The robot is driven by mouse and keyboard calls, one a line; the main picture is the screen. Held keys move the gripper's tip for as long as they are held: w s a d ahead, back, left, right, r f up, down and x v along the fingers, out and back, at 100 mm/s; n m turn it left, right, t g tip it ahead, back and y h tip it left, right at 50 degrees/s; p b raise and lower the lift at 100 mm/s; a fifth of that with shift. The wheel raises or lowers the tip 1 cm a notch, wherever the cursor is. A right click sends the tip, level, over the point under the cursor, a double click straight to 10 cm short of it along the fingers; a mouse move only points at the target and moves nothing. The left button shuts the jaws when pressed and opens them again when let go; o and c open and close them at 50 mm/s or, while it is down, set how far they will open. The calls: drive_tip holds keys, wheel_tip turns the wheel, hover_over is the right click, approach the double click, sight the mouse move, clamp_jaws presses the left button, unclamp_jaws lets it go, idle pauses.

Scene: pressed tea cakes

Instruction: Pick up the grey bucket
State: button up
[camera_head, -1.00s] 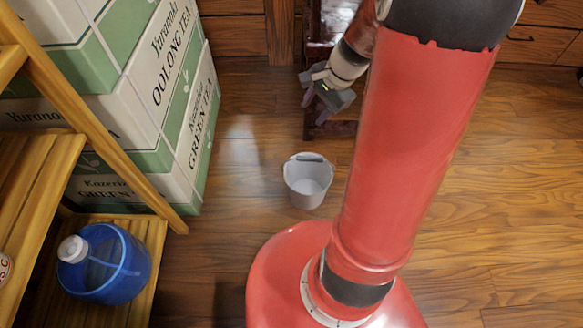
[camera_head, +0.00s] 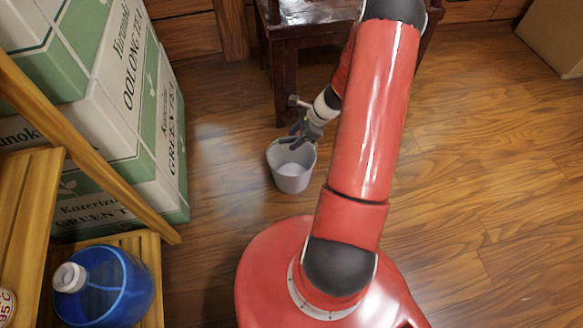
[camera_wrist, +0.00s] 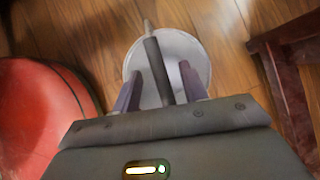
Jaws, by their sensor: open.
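The grey bucket (camera_head: 291,174) stands upright on the wooden floor, just beyond my red base in the head view. My gripper (camera_head: 296,142) is over the bucket's far rim in that view. In the wrist view, the bucket (camera_wrist: 196,55) lies straight ahead under my open gripper (camera_wrist: 160,75). Its dark handle grip (camera_wrist: 157,70) crosses the bucket's mouth and shows between my two fingers. The fingers stand apart on either side of the grip. I cannot tell whether they touch it.
A dark wooden chair (camera_head: 283,85) stands behind the bucket; its leg shows at right in the wrist view (camera_wrist: 285,85). Stacked tea boxes (camera_head: 140,110) and a wooden shelf (camera_head: 95,155) with a blue jug (camera_head: 118,285) are at left.

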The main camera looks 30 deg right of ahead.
drive_tip(key=shift+x, duration=1.2)
clamp_jaws()
